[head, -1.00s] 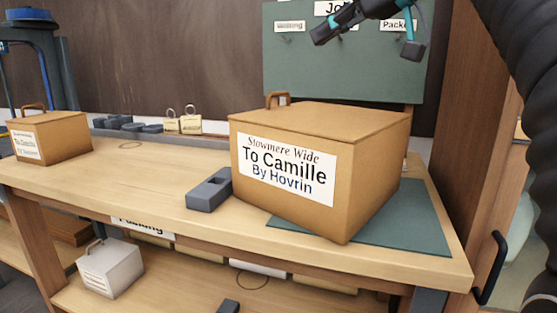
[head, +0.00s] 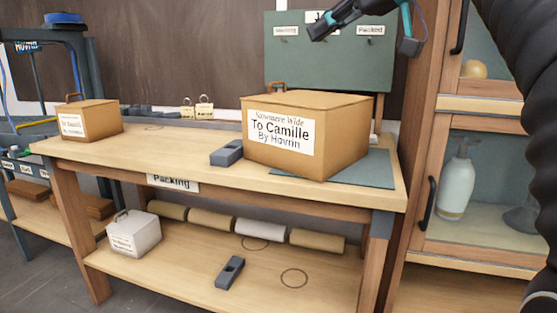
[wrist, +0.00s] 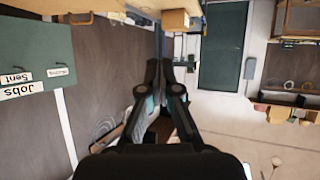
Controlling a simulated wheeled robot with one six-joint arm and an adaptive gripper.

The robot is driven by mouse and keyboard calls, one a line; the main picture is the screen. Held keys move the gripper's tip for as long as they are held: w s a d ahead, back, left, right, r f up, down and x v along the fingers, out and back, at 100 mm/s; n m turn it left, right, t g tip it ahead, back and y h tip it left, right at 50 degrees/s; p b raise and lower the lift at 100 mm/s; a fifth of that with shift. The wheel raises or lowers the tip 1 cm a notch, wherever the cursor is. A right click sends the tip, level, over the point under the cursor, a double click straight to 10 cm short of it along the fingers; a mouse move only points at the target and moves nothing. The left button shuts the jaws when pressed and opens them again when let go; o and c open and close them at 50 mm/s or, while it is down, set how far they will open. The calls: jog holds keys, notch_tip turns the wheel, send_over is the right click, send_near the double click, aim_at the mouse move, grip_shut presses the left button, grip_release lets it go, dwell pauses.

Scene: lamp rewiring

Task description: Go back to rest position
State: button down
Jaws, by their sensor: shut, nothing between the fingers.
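My gripper (head: 362,28) shows at the top of the head view, above the packing bench and in front of the green board. Its fingers are shut with nothing between them. In the wrist view my gripper (wrist: 158,75) points away from the camera, fingers together, with the room beyond it. My dark arm curves down the right side of the head view.
A large box labelled "To Camille" (head: 340,105) sits on the packing bench (head: 190,156), partly over a green mat (head: 375,171). A smaller box (head: 105,122) stands at the bench's left end. A cabinet (head: 432,125) stands close on the right.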

jog(key=w+d+r+n+t+y, duration=0.2)
jog(key=w+r+n+t, duration=0.2)
jog(key=w+r+t, duration=0.3)
jog(key=w+d+m+t+h, duration=0.4)
jog(key=d+t+h, duration=0.1)
jog(key=d, duration=0.2)
jog(key=s+d+f+m+g+h, duration=0.1)
jog(key=d+f+m+g+h, duration=0.1)
jog(key=d+f+m+h, duration=0.6)
jog(key=s+d+f+m+g+h, duration=0.1)
jog(key=s+d+f+g+h, duration=0.2)
jog(key=f, duration=0.8)
jog(key=s+a+f+m+g, duration=0.1)
jog(key=s+f+g, duration=0.3)
jog(key=f, duration=0.6)
jog(key=s+a+f+g, duration=0.15)
jog(key=s+f, duration=0.35)
jog(key=f, duration=0.5)
jog(key=s+a+f+g+y, duration=0.2)
jog(key=s+a+f, duration=0.2)
jog(key=s+f, duration=0.3)
jog(key=s+a+f+g+y, duration=0.2)
jog(key=s+a+f, duration=0.3)
jog(key=s+f, duration=0.3)
jog(key=s, duration=0.2)
jog(key=shift+s, duration=0.3)
